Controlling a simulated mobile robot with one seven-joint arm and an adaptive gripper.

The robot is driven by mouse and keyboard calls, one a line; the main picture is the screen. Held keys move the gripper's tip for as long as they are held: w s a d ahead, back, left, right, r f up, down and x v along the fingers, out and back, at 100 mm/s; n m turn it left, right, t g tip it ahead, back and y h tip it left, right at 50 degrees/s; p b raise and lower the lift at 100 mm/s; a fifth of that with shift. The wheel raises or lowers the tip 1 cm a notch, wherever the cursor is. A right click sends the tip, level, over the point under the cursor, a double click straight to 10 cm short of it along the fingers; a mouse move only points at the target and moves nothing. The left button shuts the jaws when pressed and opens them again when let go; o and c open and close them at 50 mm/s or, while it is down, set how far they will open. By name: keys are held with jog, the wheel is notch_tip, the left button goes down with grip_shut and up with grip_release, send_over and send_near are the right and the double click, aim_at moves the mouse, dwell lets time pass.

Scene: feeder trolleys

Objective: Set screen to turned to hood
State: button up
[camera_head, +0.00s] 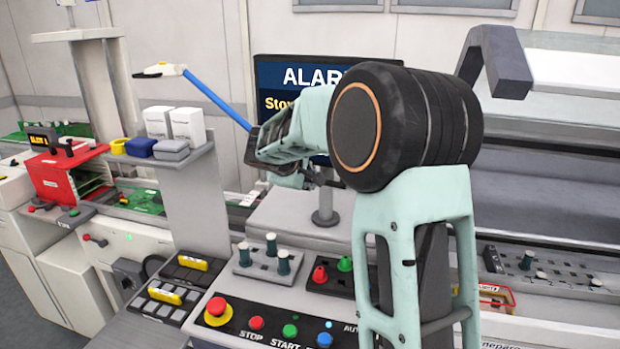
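The screen (278,78) stands on a short grey post (324,203) behind the control panel. It shows "ALAR" and "Stov" in pale and yellow letters on dark blue. Its face is turned towards my camera; my arm hides its right and lower parts. My gripper (262,152) is in front of the screen's lower left, seen from behind and partly covered by my own links. I cannot tell its finger opening or whether it touches the screen. A large grey machine cover, perhaps the hood (575,62), is at the right.
A blue rod (215,97) with a black-and-white head ends visually at my gripper; contact is unclear. The panel below has a red stop knob (217,307) and several buttons. A grey shelf (197,154) with small boxes stands left. A red magazine (58,178) is farther left.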

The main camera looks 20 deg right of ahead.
jog(key=shift+w+d+f, duration=0.15)
grip_shut()
